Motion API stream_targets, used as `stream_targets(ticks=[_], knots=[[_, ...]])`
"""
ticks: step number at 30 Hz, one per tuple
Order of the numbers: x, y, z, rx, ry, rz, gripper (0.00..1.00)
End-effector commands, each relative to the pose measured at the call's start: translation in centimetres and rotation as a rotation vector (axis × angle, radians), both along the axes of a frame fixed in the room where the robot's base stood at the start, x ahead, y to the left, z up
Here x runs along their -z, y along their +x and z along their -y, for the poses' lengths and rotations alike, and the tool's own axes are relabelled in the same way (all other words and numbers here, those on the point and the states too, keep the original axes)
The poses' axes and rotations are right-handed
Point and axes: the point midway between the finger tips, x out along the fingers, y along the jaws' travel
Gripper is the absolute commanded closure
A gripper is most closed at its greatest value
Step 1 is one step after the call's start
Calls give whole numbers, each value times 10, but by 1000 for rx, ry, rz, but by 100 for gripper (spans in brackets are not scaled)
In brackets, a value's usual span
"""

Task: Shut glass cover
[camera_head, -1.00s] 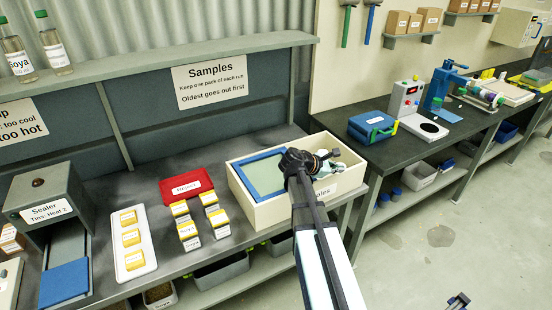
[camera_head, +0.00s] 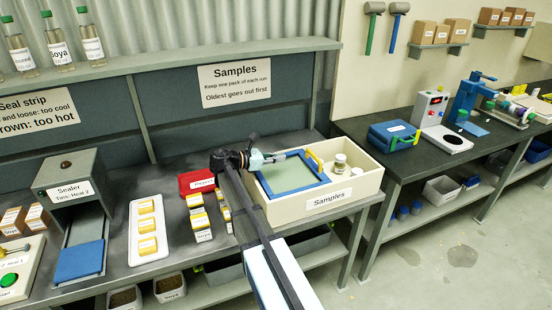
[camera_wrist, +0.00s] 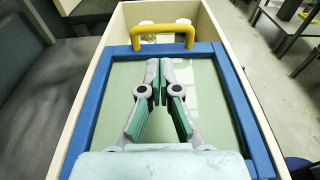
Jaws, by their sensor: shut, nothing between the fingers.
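The glass cover (camera_head: 292,178) is a greenish pane in a blue frame, lying over the left part of the cream Samples box (camera_head: 320,199). A yellow handle (camera_head: 314,160) stands at its right end. The box's right part is uncovered, with pale jars (camera_head: 340,163) in it. My gripper (camera_head: 284,157) is shut and empty above the cover, pointing toward the handle. In the wrist view, my fingertips (camera_wrist: 164,62) are together over the glass (camera_wrist: 100,105), short of the handle (camera_wrist: 163,30) and apart from it in the picture. I cannot tell the height above the glass.
A red tray (camera_head: 196,181) and yellow-and-white packs (camera_head: 201,227) sit left of the box, partly behind my arm. A white tray of packs (camera_head: 147,230) and a sealer (camera_head: 78,190) stand farther left. A blue case (camera_head: 393,135) is on the dark bench to the right.

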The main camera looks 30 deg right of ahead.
Motion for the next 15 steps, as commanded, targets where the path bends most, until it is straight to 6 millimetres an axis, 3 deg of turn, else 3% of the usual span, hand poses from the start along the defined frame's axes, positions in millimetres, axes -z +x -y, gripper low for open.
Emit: stream_targets(ticks=[9,15], knots=[[9,-10,61,2,1,1,100],[16,-15,92,1,1,1,100]])
